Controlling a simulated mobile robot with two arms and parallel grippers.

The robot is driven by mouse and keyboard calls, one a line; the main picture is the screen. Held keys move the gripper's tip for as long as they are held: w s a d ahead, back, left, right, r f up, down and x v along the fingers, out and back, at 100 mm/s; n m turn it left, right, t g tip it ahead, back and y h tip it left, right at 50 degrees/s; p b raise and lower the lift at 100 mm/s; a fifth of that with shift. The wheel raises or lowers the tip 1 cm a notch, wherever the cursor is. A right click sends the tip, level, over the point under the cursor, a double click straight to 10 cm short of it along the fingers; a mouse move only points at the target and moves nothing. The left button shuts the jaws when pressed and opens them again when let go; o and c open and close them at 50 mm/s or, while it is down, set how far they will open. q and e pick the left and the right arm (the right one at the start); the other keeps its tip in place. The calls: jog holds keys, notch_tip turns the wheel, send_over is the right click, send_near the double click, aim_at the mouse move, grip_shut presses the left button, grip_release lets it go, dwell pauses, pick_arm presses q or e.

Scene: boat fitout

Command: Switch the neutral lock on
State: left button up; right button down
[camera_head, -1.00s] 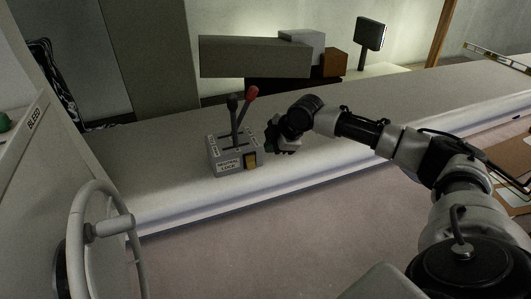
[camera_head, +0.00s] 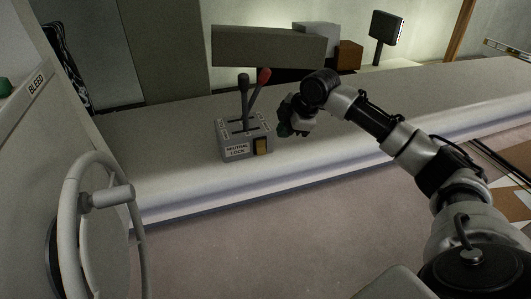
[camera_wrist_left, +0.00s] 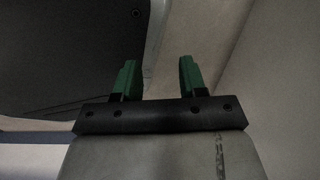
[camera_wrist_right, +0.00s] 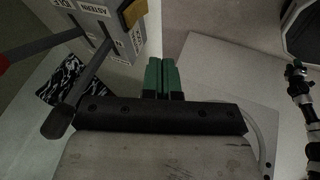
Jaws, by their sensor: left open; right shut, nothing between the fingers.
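The grey control box (camera_head: 236,146) stands on the light bench, with a "NEUTRAL LOCK" label and an amber rocker switch (camera_head: 261,146) on its front. A black-knobbed lever (camera_head: 244,95) and a red-knobbed lever (camera_head: 260,85) rise from its top. My right gripper (camera_head: 284,130) is shut and empty, just right of the box and apart from the switch. In the right wrist view its green fingers (camera_wrist_right: 161,76) are together, with the switch (camera_wrist_right: 134,12) at the upper left. My left gripper (camera_wrist_left: 157,78) is open and empty; the head view does not show it.
A handwheel (camera_head: 72,220) stands at the left, beside a panel marked "BLEED" (camera_head: 37,82). Behind the levers is a long grey box (camera_head: 268,46). The bench (camera_head: 400,95) is clear to the right of my right arm.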

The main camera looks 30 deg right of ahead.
jog(key=shift+r, duration=0.1)
jog(key=b, duration=0.1)
send_near(259, 154)
notch_tip(259, 154, down, 4)
jog(key=a, duration=0.2)
pick_arm(q)
jog(key=shift+w+d+r, duration=0.15)
jog(key=shift+w+r, duration=0.2)
jog(key=shift+w, duration=0.5)
jog(key=shift+w+d+r, duration=0.2)
jog(key=shift+w+r, duration=0.1)
jog(key=shift+w, duration=0.5)
jog(key=shift+w+d+r, duration=0.15)
jog(key=shift+w+r, duration=0.2)
jog(key=shift+w, duration=0.5)
pick_arm(e)
jog(key=shift+w+d+f, duration=0.15)
jog(key=shift+w+f, duration=0.15)
jog(key=shift+w, duration=0.3)
jog(key=shift+w+d+f, duration=0.2)
jog(key=shift+w+f, duration=0.1)
jog(key=shift+w, duration=0.35)
jog(key=shift+f, duration=0.1)
